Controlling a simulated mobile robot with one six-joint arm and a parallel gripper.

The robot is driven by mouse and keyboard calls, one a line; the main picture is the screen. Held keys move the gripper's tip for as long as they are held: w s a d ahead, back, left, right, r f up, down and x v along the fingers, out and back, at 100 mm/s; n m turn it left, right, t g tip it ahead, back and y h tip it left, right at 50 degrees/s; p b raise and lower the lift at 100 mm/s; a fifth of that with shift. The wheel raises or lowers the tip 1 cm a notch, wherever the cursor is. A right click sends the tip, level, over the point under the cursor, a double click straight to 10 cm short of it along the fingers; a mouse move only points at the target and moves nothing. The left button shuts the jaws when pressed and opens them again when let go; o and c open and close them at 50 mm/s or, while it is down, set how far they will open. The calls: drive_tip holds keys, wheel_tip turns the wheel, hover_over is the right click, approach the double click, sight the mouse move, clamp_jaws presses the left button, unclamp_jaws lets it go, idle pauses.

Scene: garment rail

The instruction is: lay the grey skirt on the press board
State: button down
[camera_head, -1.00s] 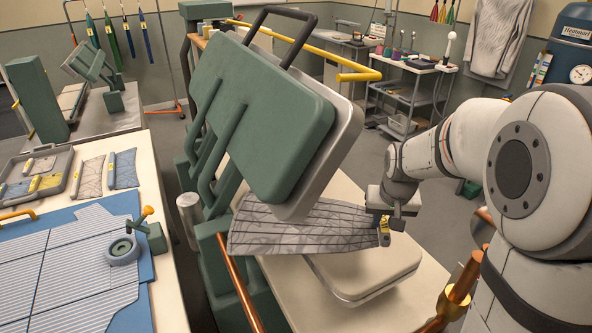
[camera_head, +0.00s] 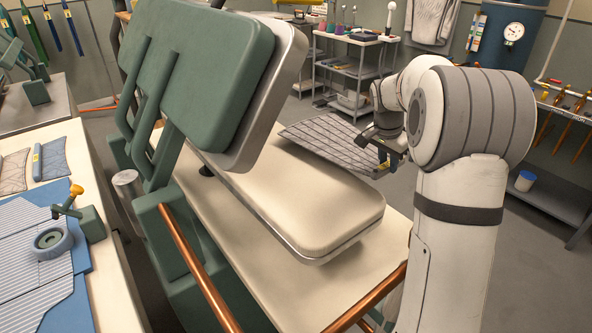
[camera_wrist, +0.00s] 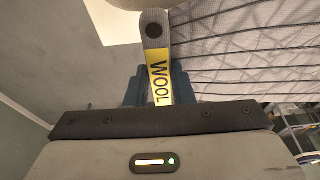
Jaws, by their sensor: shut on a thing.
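The grey pleated skirt (camera_head: 335,138) is in the air beyond the press board (camera_head: 310,206) in the head view, spread flat and stretching left from my gripper (camera_head: 386,158). My gripper is shut on the skirt's end, beside a yellow tag. In the wrist view the tag (camera_wrist: 159,66) reads WOOL, and the pleats of the skirt (camera_wrist: 245,50) run off to the right. The cream press board lies bare on its table. The green press head (camera_head: 200,75) is raised and tilted above its left side. My fingertips are partly hidden.
Copper bars (camera_head: 205,270) run along the front of the press. A blue padded board (camera_head: 40,270) with a striped piece lies at left. A shelf trolley (camera_head: 350,75) stands at the back. A grey bench (camera_head: 560,185) stands at right.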

drive_tip(key=p, duration=0.1)
hover_over(340, 209)
drive_tip(key=shift+s+a+r, duration=0.1)
drive_tip(key=shift+s+a, duration=0.05)
drive_tip(key=shift+a, duration=0.15)
drive_tip(key=shift+s+a+f, duration=0.2)
drive_tip(key=shift+f, duration=0.1)
drive_tip(key=shift+f+p, duration=0.4)
drive_tip(key=shift+f, duration=1.15)
drive_tip(key=c, duration=1.3)
unclamp_jaws()
drive_tip(key=shift+o, duration=0.2)
drive_tip(key=v, duration=1.2)
drive_tip(key=s+d+f+n+y, duration=0.1)
drive_tip(key=s+n, duration=0.4)
drive_tip(key=s, duration=0.5)
drive_tip(key=s+d+f+n+y, duration=0.1)
drive_tip(key=s+d+f+n, duration=0.1)
drive_tip(key=s+f+n, duration=0.3)
drive_tip(key=s+n, duration=0.1)
drive_tip(key=s, duration=0.3)
drive_tip(key=shift+s+d+t+y, duration=0.3)
drive_tip(key=shift+s+d+t, duration=0.1)
